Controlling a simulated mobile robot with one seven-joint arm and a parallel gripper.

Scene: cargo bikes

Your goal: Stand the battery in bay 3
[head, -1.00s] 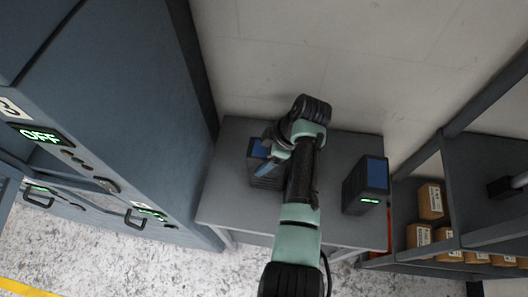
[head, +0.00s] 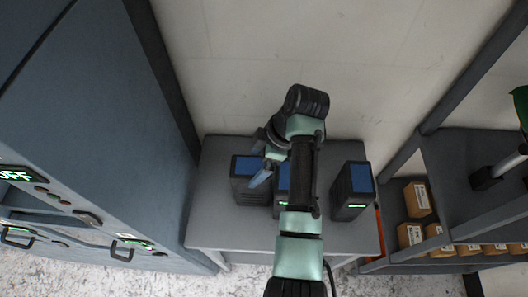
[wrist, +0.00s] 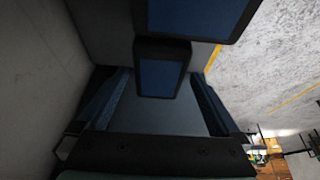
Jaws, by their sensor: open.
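Three dark batteries with blue tops stand on a grey table (head: 218,222) in the head view: a left battery (head: 246,189), a middle one (head: 281,187) partly hidden by my arm, and a right one (head: 350,191) with a green light. My gripper (head: 262,174) hangs over the left and middle batteries, open. In the wrist view, one blue-topped battery (wrist: 161,77) shows between the spread fingers, apparently not gripped, and another battery top (wrist: 195,14) is at the upper edge. A blue-grey charging cabinet (head: 85,125) stands at left; the bay 3 label and bay interior are out of view.
The cabinet front has a partly cut-off green display (head: 14,175), handles and small green lights. A shelf unit (head: 480,205) with cardboard boxes (head: 411,236) stands at right. A pale wall closes off the back of the table. Speckled floor shows in front.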

